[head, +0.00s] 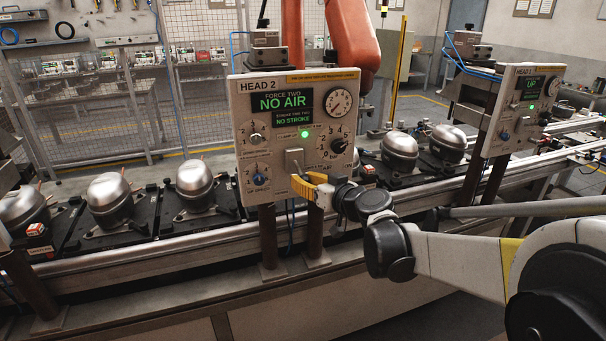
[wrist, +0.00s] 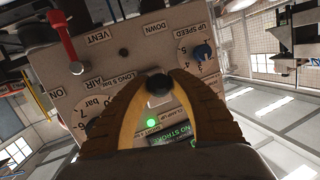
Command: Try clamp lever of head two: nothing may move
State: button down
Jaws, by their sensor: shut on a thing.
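The head two panel (head: 245,120) faces me and reads "HEAD 2", with "NO AIR" and "NO STROKE" on its dark display (head: 282,102). A green lamp (head: 305,133) is lit below the display; the lamp also shows in the wrist view (wrist: 152,123). My gripper (head: 298,180) is at the lower middle of the panel. In the wrist view my gripper's yellow fingers (wrist: 160,82) are shut on the dark round knob (wrist: 158,86) of a lever, which I take as the clamp lever. Its shaft is mostly hidden.
A red handle (wrist: 62,38) stands close by, among ON, VENT and AIR labels. A blue speed knob (head: 258,179) and a black dial (head: 338,146) flank my gripper. Domed compressors (head: 195,180) sit on the line behind. Another panel (head: 520,105) stands at right.

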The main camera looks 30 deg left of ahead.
notch_tip(320, 180, up, 4)
jog(key=g+h+p, duration=0.2)
jog(key=h+p, duration=0.2)
jog(key=p, duration=0.2)
jog(key=shift+f+m+p, duration=0.1)
jog(key=shift+m+p, duration=0.3)
jog(key=r+g+h+p, duration=0.1)
jog(key=p, duration=0.2)
jog(key=shift+w+h, duration=0.15)
jog(key=shift+h, duration=0.15)
jog(key=shift+w+a+r+m+g+h+p, duration=0.15)
jog(key=shift+a+r+m+g+h+p, duration=0.2)
jog(key=shift+g+h+p, duration=0.6)
jog(key=shift+d, duration=0.1)
jog(key=c, duration=1.1)
grip_release()
jog(key=shift+c, duration=0.2)
jog(key=v, duration=1.2)
jog(key=shift+d, duration=0.15)
jog(key=shift+f, duration=0.1)
